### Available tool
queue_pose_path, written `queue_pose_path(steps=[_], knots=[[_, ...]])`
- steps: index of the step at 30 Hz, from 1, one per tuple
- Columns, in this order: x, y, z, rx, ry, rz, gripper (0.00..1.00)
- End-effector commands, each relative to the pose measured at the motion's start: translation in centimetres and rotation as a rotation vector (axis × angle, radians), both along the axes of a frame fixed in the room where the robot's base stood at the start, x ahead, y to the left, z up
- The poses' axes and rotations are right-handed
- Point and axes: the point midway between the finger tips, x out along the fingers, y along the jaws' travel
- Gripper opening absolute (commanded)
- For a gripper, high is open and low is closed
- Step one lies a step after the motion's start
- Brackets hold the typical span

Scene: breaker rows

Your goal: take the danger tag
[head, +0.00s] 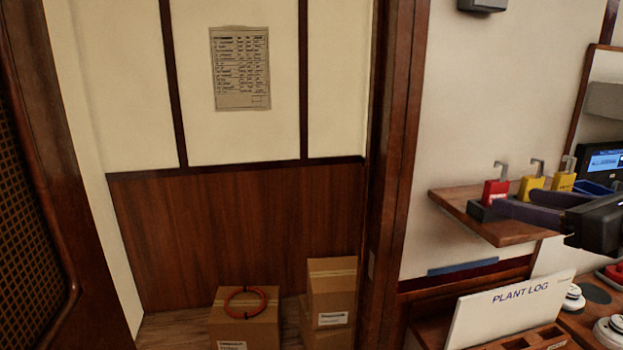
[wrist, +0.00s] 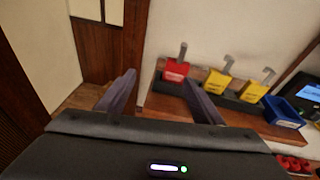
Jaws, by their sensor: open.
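My gripper (head: 515,201) is at the right of the head view, in front of a small wooden shelf (head: 463,210) of padlocks. In the wrist view my gripper (wrist: 160,88) has its two dark fingers spread wide apart, with nothing between them. On the shelf stand a red padlock (head: 495,193) and two yellow padlocks, one in the middle (wrist: 217,82) and one at the right (wrist: 254,92). The fingers hide part of the shelf.
A blue bin (wrist: 283,112) sits at the shelf's right end. Below it are a white PLANT LOG board (head: 508,312) and round white knobs (head: 611,331). A wooden post (head: 398,150) stands left. Cardboard boxes (head: 331,290) and an orange ring (head: 246,303) are low behind.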

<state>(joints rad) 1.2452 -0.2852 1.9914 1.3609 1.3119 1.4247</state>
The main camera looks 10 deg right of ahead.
Motion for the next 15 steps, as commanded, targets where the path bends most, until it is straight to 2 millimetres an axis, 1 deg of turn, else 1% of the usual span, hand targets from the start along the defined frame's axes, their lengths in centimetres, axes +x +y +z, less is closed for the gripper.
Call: queue_pose_path(steps=[1, 3, 6, 9, 15], knots=[[-0.9, -1.0, -0.1, 0.019, -0.008, -0.027, 0.61], [-1.8, -1.8, -0.1, 0.040, -0.017, -0.051, 0.61], [-2.6, -2.5, -0.1, 0.059, -0.029, -0.073, 0.61], [-3.0, -2.8, -0.1, 0.068, -0.033, -0.082, 0.61], [-2.9, -2.8, -0.1, 0.068, -0.033, -0.081, 0.61]])
